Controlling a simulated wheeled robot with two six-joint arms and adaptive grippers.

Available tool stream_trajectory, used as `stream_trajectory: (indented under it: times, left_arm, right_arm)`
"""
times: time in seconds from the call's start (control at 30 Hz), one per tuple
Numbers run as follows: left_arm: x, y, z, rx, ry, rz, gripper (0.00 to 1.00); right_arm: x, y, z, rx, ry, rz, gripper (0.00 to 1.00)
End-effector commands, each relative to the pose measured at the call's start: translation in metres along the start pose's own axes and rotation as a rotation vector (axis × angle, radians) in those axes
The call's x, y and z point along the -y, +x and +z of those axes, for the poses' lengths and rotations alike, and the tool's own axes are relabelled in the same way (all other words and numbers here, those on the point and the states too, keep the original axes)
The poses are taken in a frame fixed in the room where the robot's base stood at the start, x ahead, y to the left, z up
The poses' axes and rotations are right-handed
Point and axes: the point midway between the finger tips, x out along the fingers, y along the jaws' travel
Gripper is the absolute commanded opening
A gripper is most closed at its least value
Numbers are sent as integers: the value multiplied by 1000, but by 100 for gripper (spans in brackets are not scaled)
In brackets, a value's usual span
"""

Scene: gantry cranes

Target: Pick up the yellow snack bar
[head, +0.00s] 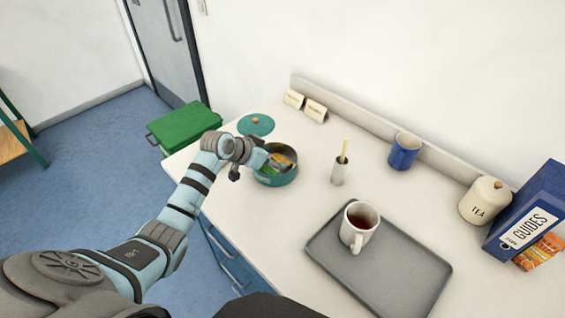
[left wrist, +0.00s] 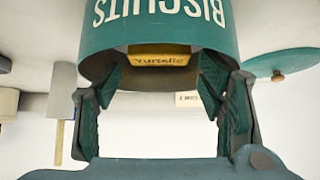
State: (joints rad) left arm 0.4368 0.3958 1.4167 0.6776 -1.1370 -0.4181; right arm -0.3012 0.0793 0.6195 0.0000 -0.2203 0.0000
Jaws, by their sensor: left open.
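The yellow snack bar (head: 282,159) lies inside the open teal biscuit tin (head: 277,181), among other packets. In the left wrist view, which looks upside down, a yellow bar (left wrist: 160,58) shows at the rim of the tin marked "BISCUITS" (left wrist: 150,28). My left gripper (head: 260,158) is at the left side of the tin's mouth. Its fingers (left wrist: 164,85) are open, one on each side of the bar in the picture, with nothing held between them. Whether they touch the tin cannot be told. My right gripper is in neither view.
The tin's teal lid (head: 255,125) lies behind it. A pot with a yellow stick (head: 339,172) stands to the right. A grey tray (head: 400,275) bears a mug of dark drink (head: 360,224). A blue mug (head: 404,151), a tea jar (head: 484,201) and a blue binder (head: 530,210) stand further right.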

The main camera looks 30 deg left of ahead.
Motion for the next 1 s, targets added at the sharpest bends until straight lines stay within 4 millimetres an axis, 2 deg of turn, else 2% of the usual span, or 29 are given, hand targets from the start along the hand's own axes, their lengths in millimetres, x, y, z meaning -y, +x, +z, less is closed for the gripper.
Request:
stream_trajectory:
  times: [0.1, 0.2, 0.4, 0.57, 0.6, 0.87, 1.0]
  left_arm:
    - [-2, 26, -1, 1, -3, 3, 63]
    - [-2, 38, -1, 2, -1, 2, 63]
    - [-2, 39, -1, 2, 1, 1, 63]
    - [-2, 39, -1, 3, 0, 2, 39]
    - [-2, 39, -1, 3, -1, 2, 37]
    - [-2, 39, 0, 5, -1, 3, 37]
    - [-2, 32, -7, 4, -2, 3, 37]
  right_arm:
    - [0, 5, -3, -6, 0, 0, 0]
    - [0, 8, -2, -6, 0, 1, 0]
    - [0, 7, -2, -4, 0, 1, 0]
    - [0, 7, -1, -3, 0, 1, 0]
    - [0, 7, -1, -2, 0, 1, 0]
    - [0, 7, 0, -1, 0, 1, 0]
    - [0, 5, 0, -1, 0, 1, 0]
